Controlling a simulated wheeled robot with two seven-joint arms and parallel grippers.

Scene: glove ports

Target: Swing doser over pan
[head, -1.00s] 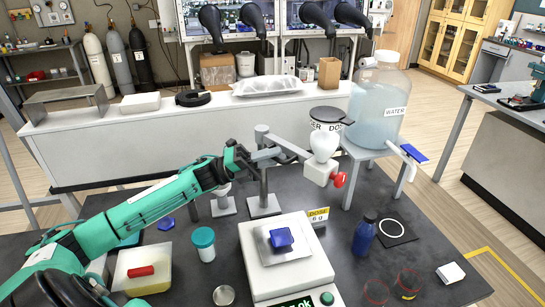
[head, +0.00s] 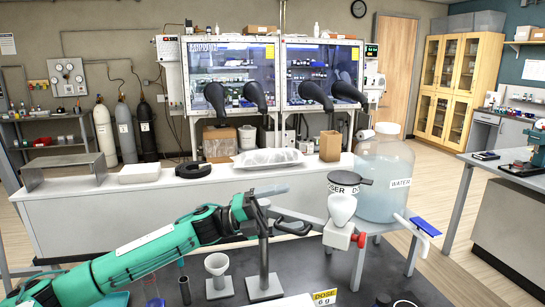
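The doser (head: 342,207) is a white, bulb-shaped hopper with a dark lid, a white block below and a red knob (head: 360,240). It hangs on a swing arm (head: 312,222) from a grey post (head: 264,260). My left gripper (head: 262,212) is at the post end of that arm, left of the doser. Whether its fingers are shut on the arm is too small to tell. The pan is below the picture now. Only a white edge near the yellow dose sign reading 6 g (head: 325,297) shows at the bottom. My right gripper is not in view.
A large water jug (head: 385,180) stands on a raised stand just right of the doser. A white funnel on a stand (head: 217,266) is left of the post. A white bench (head: 150,215) with boxes and the glove box (head: 232,75) is behind.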

